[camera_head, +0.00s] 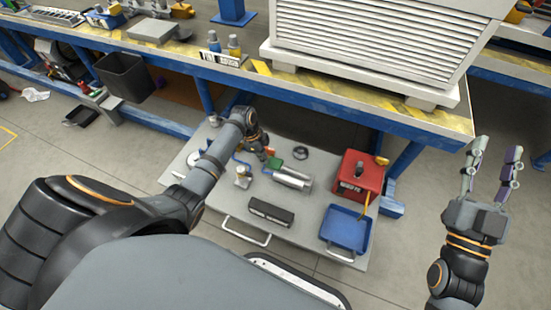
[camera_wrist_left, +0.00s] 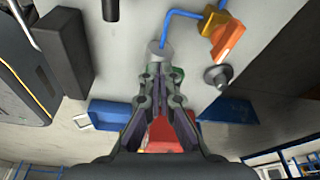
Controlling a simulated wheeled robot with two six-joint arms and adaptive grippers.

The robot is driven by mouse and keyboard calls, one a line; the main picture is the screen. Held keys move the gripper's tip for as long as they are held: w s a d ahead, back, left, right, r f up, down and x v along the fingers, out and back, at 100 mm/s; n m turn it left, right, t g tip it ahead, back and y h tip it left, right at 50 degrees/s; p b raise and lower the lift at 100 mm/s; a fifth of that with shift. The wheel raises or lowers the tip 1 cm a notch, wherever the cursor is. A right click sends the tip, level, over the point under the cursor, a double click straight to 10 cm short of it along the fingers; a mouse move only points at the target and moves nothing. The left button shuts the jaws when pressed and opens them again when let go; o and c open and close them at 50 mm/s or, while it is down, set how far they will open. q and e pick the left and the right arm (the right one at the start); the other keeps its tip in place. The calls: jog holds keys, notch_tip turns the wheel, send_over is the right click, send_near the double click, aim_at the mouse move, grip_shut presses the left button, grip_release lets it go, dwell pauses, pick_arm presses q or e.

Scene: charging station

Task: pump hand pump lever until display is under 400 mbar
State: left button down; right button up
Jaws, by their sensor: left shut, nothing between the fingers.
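A silver cylinder (camera_head: 292,177), which looks like the hand pump body, lies on the grey cart top with a green part (camera_head: 275,164) at its left end. My left gripper (camera_head: 263,155) is shut and empty, low over the cart just beyond and left of that cylinder. In the left wrist view its closed fingertips (camera_wrist_left: 160,72) are close to a grey round fitting (camera_wrist_left: 160,50) with a blue tube; I cannot tell whether they touch. An orange valve handle (camera_wrist_left: 229,38) is to the right. I cannot make out the lever or a display reading. My right gripper (camera_head: 490,170) is open and empty, off the cart's right side.
On the cart (camera_head: 222,203) are a red box (camera_head: 355,178), a blue tray (camera_head: 344,230), a black block (camera_head: 271,212) and a small dark knob (camera_head: 301,152). The blue-framed workbench (camera_head: 365,105) overhangs the cart's far side. Floor is free at right.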

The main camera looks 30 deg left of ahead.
pick_arm(q)
jog(key=v, duration=1.2)
dwell(0.4)
